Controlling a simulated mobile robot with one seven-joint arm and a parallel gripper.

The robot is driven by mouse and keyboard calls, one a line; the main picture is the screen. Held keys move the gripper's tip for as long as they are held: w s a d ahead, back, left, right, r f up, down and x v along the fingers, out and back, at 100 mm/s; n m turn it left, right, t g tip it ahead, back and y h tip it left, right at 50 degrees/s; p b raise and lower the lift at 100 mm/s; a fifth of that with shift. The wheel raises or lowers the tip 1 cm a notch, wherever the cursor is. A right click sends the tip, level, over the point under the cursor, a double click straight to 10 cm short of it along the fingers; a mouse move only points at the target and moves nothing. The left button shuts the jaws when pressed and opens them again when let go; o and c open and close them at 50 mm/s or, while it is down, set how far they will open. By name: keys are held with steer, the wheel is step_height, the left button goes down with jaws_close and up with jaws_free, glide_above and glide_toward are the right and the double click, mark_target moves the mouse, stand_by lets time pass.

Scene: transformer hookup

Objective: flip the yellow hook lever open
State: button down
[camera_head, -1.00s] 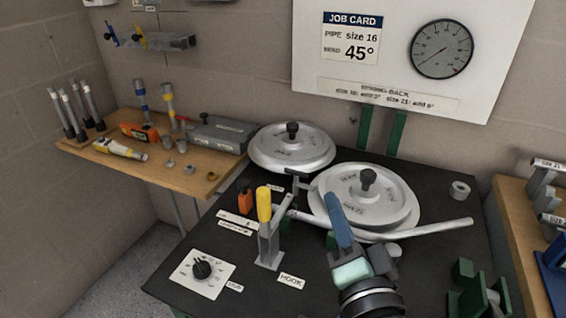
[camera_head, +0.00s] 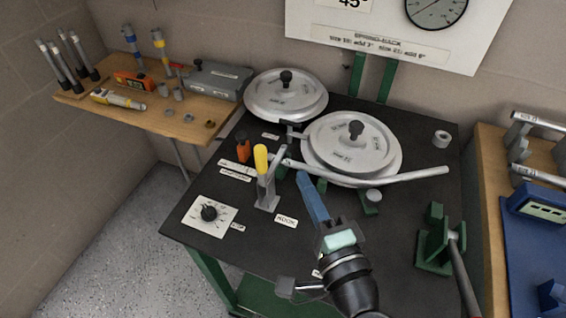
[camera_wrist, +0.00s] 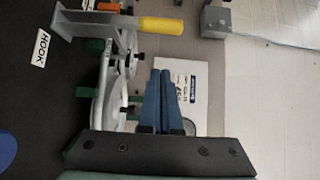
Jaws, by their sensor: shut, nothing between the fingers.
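The yellow hook lever (camera_head: 261,158) stands upright on its grey bracket (camera_head: 267,192), beside the HOOK label (camera_head: 286,221) on the dark bench top. In the wrist view its yellow grip (camera_wrist: 161,24) lies across the upper middle, with the grey bracket (camera_wrist: 80,28) to its left. My gripper (camera_head: 303,178) has blue fingers and is to the right of the lever in the head view, apart from it. In the wrist view my gripper (camera_wrist: 160,73) is shut and empty, its tips below the yellow grip in the picture.
A long grey pipe (camera_head: 400,178) crosses behind my fingers, in front of the round die (camera_head: 352,143). An orange-handled part (camera_head: 243,147) stands left of the lever. A dial (camera_head: 209,213) sits at the front left. A green bracket (camera_head: 436,240) stands at the right.

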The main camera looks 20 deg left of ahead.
mark_target(261, 160)
steer(key=w+a+p, duration=0.2)
steer(key=w+a, duration=0.1)
steer(key=a, duration=0.4)
steer(key=shift+w, duration=0.35)
steer(key=shift+s+f+b, duration=0.1)
steer(key=shift+f+b, duration=0.1)
steer(key=shift+b, duration=0.5)
steer(key=shift+s+r+n+b, duration=0.1)
steer(key=shift+n+b, duration=0.2)
steer(key=shift+b, duration=0.15)
